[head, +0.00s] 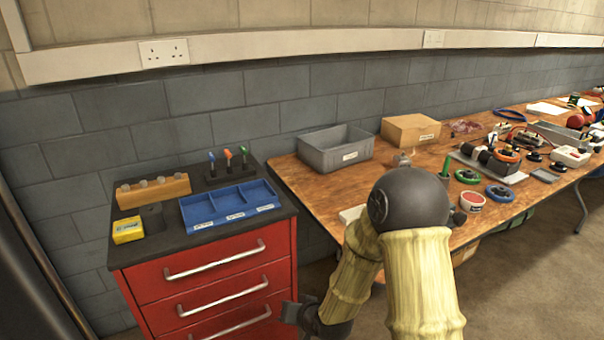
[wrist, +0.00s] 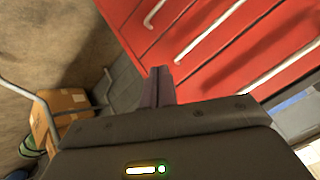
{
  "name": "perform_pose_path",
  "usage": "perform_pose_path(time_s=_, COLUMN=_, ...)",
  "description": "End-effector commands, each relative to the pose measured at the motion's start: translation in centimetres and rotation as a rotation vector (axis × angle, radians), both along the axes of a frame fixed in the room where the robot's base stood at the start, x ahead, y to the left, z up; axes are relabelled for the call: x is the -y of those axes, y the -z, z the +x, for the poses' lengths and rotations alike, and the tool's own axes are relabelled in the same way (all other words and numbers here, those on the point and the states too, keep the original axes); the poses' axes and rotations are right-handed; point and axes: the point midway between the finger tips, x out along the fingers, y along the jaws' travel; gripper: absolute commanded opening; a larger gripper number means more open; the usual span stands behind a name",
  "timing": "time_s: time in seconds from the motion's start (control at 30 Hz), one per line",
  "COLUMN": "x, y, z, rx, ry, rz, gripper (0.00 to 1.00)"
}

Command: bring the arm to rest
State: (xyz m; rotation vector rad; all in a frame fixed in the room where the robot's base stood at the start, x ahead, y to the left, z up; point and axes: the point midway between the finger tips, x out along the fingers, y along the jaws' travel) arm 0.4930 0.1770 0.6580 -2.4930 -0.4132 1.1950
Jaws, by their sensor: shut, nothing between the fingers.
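My arm is bent in front of my body in the head view, with its dark round elbow high and its pale sleeved links hanging down. My gripper (head: 291,311) is low, in front of the right side of the red drawer cabinet (head: 282,243), below the table's height. In the wrist view the fingers of my gripper (wrist: 160,72) are together, with nothing between them. The cabinet's red drawer fronts (wrist: 215,45) and their pale handles show beyond the fingers. I cannot tell the exact gap between the gripper and the drawers.
A blue divided tray (head: 229,224) and a yellow box (head: 128,230) sit on the cabinet top. A wooden table (head: 335,188) on the right holds a grey bin (head: 336,148), a cardboard box (head: 411,130) and several tools. In the wrist view, cardboard boxes (wrist: 66,104) stand at the left.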

Motion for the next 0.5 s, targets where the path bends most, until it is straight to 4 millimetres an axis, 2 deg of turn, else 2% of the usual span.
perform_pose_path(time_s=0.03, x=1.6, y=-1.0, z=-0.2, rx=-0.01, ry=-0.001, rz=-0.055, gripper=0.0)
perform_pose_path(time_s=0.17, x=5.5, y=-2.9, z=-1.6, rx=-0.073, ry=-0.005, rz=-0.194, gripper=0.0)
perform_pose_path(time_s=0.3, x=9.6, y=-5.2, z=-4.0, rx=-0.153, ry=0.002, rz=-0.314, gripper=0.0)
perform_pose_path(time_s=0.5, x=14.1, y=-8.1, z=-8.2, rx=-0.277, ry=0.014, rz=-0.415, gripper=0.0)
